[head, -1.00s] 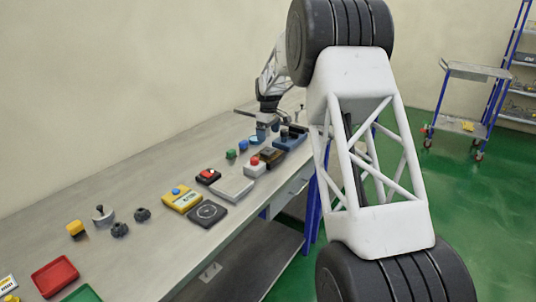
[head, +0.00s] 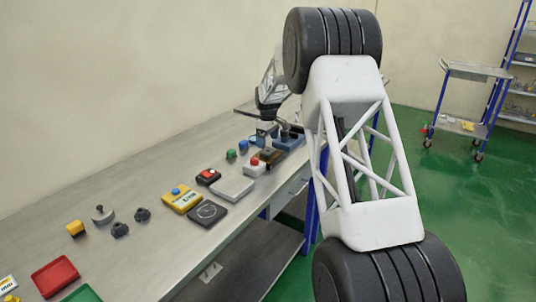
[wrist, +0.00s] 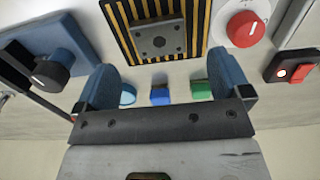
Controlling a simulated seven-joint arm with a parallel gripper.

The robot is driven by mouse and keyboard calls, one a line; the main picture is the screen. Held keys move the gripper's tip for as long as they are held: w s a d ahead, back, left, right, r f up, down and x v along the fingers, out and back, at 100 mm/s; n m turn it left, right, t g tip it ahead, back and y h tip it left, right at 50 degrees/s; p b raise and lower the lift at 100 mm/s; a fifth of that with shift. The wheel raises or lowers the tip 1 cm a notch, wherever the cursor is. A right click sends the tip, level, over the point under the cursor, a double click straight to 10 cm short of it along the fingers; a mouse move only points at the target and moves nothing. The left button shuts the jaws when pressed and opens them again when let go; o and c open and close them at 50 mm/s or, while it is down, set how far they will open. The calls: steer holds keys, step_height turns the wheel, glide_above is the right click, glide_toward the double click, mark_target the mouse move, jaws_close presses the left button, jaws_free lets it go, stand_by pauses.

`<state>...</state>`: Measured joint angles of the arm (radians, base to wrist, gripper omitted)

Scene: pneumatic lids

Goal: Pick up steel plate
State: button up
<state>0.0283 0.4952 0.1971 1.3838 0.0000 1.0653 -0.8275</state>
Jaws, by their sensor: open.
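The steel plate (wrist: 160,40) is a small grey square with a dark round spot at its centre. It lies on a black base with yellow stripes (wrist: 118,28) at the top middle of the wrist view. In the head view the striped base (head: 271,154) is small and dark, and the plate is hard to make out. My gripper (wrist: 160,66) is open, its two blue fingers wide apart with nothing held between them. In the wrist view the plate appears just beyond the fingertips, between their lines. The gripper's height above it is hard to judge.
A red knob on a white box (wrist: 245,28) is right of the base. A blue box with a black knob (wrist: 50,65) is on the left. Blue (wrist: 160,95) and green (wrist: 201,90) buttons lie between the fingers. A red rocker switch (wrist: 303,75) is far right.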

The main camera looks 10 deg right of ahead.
mark_target(268, 151)
steer(key=shift+f, duration=0.1)
steer(key=shift+f, duration=2.55)
steer(key=shift+c, duration=0.2)
steer(key=c, duration=1.2)
